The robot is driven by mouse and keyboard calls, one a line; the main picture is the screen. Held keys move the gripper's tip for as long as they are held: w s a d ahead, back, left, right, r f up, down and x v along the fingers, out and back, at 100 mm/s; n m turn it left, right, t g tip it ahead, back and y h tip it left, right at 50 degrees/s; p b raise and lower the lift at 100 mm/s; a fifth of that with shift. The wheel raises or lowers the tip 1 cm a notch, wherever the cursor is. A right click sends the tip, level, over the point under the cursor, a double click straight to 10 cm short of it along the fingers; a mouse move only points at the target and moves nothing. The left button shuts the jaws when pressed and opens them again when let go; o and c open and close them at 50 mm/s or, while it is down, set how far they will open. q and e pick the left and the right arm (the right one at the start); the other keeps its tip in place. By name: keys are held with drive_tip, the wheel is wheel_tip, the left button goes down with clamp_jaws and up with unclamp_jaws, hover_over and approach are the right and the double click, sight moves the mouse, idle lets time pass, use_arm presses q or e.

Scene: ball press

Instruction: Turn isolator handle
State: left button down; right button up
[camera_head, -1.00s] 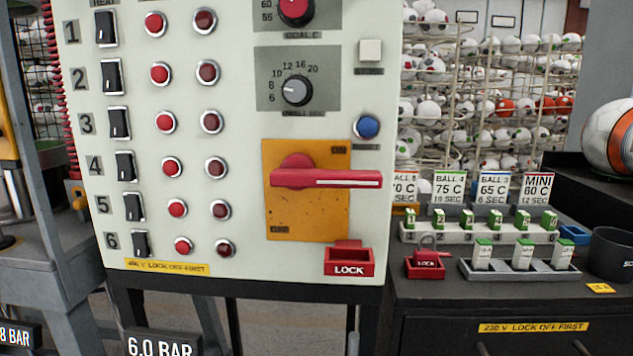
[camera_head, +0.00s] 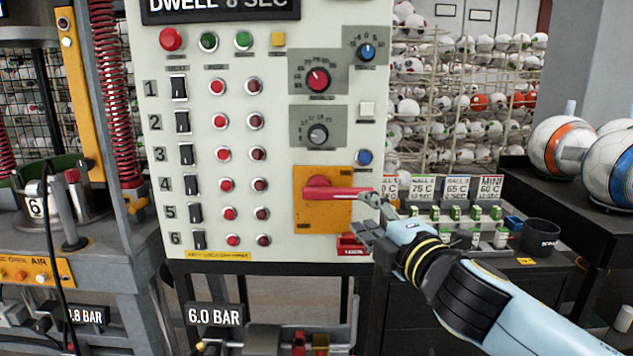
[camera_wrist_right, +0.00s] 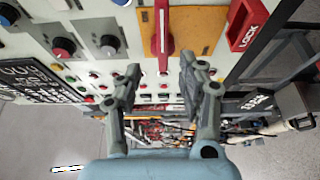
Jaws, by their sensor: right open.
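The red isolator handle (camera_head: 340,192) sits on an orange plate (camera_head: 309,213) at the lower right of the pale control panel. Its bar points right, level, in the head view. My right gripper (camera_head: 366,212) is by the bar's right end, and hides part of the area around it. In the right wrist view the handle (camera_wrist_right: 163,38) shows beyond and between the two spread fingers of my right gripper (camera_wrist_right: 156,75). The gripper is open and nothing is between its fingertips. Contact with the handle is not visible. My left gripper is not in view.
A red lock block (camera_head: 352,246) sits just below the plate, close to my right gripper; it also shows in the wrist view (camera_wrist_right: 247,25). Knobs, switches and buttons cover the panel (camera_head: 270,235). A black cup (camera_head: 541,236) and balls stand on the right.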

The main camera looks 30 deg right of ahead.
sight(345, 196)
drive_tip(key=w, duration=0.2)
drive_tip(key=w+d+p, duration=0.1)
drive_tip(key=w, duration=0.1)
drive_tip(key=shift+w, duration=0.15)
drive_tip(key=w, duration=0.3)
drive_tip(key=w+d+p, duration=0.1)
drive_tip(key=w, duration=0.1)
drive_tip(key=shift+w+f, duration=0.15)
drive_tip(key=shift+w, duration=0.65)
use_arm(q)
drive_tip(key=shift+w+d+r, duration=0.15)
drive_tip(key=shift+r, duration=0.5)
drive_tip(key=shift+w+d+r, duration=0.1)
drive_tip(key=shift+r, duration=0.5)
use_arm(e)
clamp_jaws()
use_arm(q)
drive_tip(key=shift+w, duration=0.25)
use_arm(e)
drive_tip(key=shift+r, duration=0.2)
